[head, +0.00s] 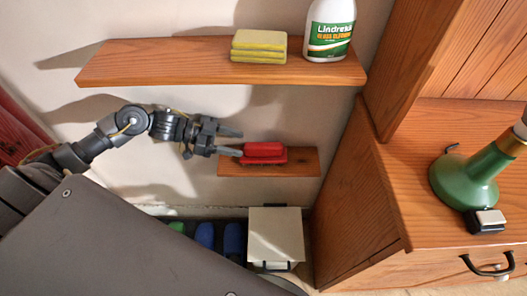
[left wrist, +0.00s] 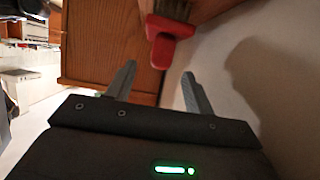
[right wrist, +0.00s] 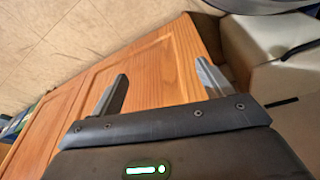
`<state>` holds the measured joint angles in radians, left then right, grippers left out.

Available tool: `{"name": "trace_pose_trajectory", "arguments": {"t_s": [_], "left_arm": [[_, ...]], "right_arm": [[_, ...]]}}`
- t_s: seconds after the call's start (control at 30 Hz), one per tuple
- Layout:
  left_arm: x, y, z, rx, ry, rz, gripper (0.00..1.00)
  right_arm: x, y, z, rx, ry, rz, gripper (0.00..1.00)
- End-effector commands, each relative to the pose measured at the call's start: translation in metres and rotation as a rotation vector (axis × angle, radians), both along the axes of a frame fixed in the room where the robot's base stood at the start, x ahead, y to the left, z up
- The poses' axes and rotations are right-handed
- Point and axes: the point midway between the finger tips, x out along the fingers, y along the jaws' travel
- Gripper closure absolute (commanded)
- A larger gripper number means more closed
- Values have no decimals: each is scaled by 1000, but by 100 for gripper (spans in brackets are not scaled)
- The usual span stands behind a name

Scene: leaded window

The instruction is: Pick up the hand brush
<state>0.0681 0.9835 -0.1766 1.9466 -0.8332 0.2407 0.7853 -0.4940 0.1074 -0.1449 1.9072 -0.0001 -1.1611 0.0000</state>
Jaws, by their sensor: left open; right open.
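The red hand brush (head: 264,150) lies on the small lower wooden shelf (head: 300,165). My left gripper (head: 241,143) is open just left of the brush, its fingers pointing right towards it. The lower finger's tip is close to the brush's left end; I cannot tell whether they touch. In the left wrist view, the brush's red end (left wrist: 160,54) and brown bristles (left wrist: 174,9) show just beyond the open fingers, with nothing between them. My right gripper (right wrist: 162,70) is open and empty in the right wrist view, facing a wooden panelled front; it is outside the head view.
A long upper shelf (head: 130,65) holds yellow sponges (head: 259,46) and a white cleaner bottle (head: 330,30) above my left gripper. A wooden cabinet (head: 350,200) stands right of the small shelf. A pale bin (head: 276,236) and blue and green items (head: 205,235) are below.

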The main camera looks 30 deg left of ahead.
Motion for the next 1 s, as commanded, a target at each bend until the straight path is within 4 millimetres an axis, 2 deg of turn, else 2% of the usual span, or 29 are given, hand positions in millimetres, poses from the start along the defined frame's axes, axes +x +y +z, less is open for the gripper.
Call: {"name": "trace_pose_trajectory", "arguments": {"t_s": [0.13,0.47,0.73,1.0], "left_arm": [[9,-18,-8,-3,-1,0,47],[14,-29,-13,-2,0,3,47],[30,-61,-26,-1,1,5,47],[33,-67,-29,1,1,4,47]], "right_arm": [[1,0,2,-1,-2,0,21],[1,0,4,1,-3,0,21],[4,1,8,2,-8,-1,21],[5,1,14,3,-15,-1,21]]}}
